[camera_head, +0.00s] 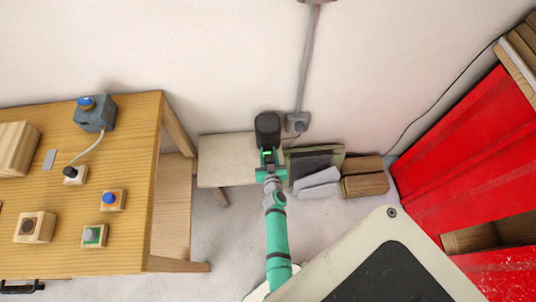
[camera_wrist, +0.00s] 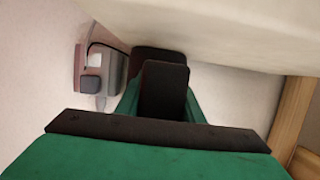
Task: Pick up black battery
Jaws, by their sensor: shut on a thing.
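The black battery (camera_head: 268,129) is a dark, rounded upright shape in the head view, at the back edge of the low pale bench near the wall. My teal gripper (camera_head: 267,156) reaches it from the front and is shut on it. In the wrist view my gripper (camera_wrist: 162,78) shows dark pieces close together between green sides. I cannot clearly tell battery from finger pads there. The battery's lower part is hidden by the gripper in the head view.
The pale bench (camera_head: 225,146) lies left of the gripper. A grey wall socket (camera_head: 297,122) with a conduit is close on the right. Grey and brown boxes (camera_head: 364,184) stand to the right. A wooden table (camera_head: 130,205) with buttons is left, a red cabinet (camera_head: 455,155) far right.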

